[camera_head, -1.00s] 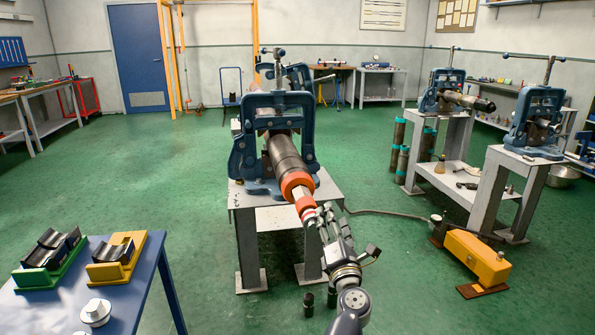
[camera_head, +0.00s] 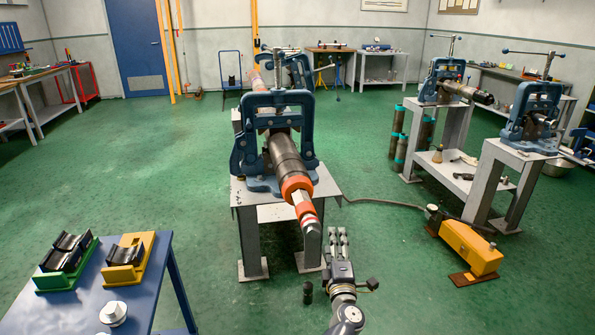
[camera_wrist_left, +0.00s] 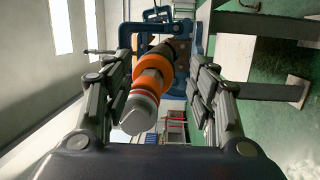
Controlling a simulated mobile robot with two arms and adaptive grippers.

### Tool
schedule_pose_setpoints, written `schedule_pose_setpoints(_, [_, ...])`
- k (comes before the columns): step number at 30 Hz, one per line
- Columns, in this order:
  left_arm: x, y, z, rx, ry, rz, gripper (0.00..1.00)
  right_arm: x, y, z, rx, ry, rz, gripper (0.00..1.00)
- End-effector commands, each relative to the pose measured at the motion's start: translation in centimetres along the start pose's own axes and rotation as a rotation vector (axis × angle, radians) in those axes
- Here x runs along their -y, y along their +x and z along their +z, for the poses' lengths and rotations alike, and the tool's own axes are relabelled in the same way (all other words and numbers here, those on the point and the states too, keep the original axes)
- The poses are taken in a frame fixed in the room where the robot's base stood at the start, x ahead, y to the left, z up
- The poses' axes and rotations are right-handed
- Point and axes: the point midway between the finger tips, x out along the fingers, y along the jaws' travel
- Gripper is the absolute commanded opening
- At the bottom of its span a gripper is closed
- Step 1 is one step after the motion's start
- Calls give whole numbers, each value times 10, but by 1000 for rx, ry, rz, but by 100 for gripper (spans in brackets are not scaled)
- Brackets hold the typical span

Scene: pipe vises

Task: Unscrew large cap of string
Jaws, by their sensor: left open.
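The string (camera_head: 287,160) is a dark pipe clamped in a blue vise (camera_head: 275,130) on a grey stand. Its near end has a wide orange ring (camera_head: 296,187), a light section, red and white bands (camera_head: 306,211) and a grey tip (camera_head: 311,231). The orange ring (camera_wrist_left: 155,80) and grey tip (camera_wrist_left: 138,115) also show in the left wrist view. My left gripper (camera_head: 338,236) is open and empty, just right of the tip in the head view. In the wrist view its fingers (camera_wrist_left: 160,88) appear on either side of the string's end, with no clear contact.
A blue table (camera_head: 150,290) at the lower left bears a green cradle (camera_head: 65,262), a yellow cradle (camera_head: 128,258) and a white knobbed part (camera_head: 113,313). A yellow box (camera_head: 470,253) is on the floor at right. Two more vises stand beyond it.

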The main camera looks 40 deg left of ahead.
Motion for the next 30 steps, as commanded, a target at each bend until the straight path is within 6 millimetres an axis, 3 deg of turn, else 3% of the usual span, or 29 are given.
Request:
schedule_pose_setpoints(1, [12, -20, 20, 23, -6, -42, 53, 0, -4, -1, -1, 0, 0, 31])
schedule_pose_setpoints(10, [25, -24, 7, 45, 303, -102, 53, -1, -50, -5, -2, 1, 1, 31])
schedule_pose_setpoints(15, [33, -25, 3, 48, 397, -119, 53, -2, -56, -6, -2, 1, 1, 31])
schedule_pose_setpoints(21, [36, -25, -8, 55, 547, -147, 53, -3, -77, -8, -2, 1, 3, 31])
schedule_pose_setpoints(30, [39, -23, -9, 54, 577, -148, 53, -5, -75, -7, -1, 0, 5, 31])
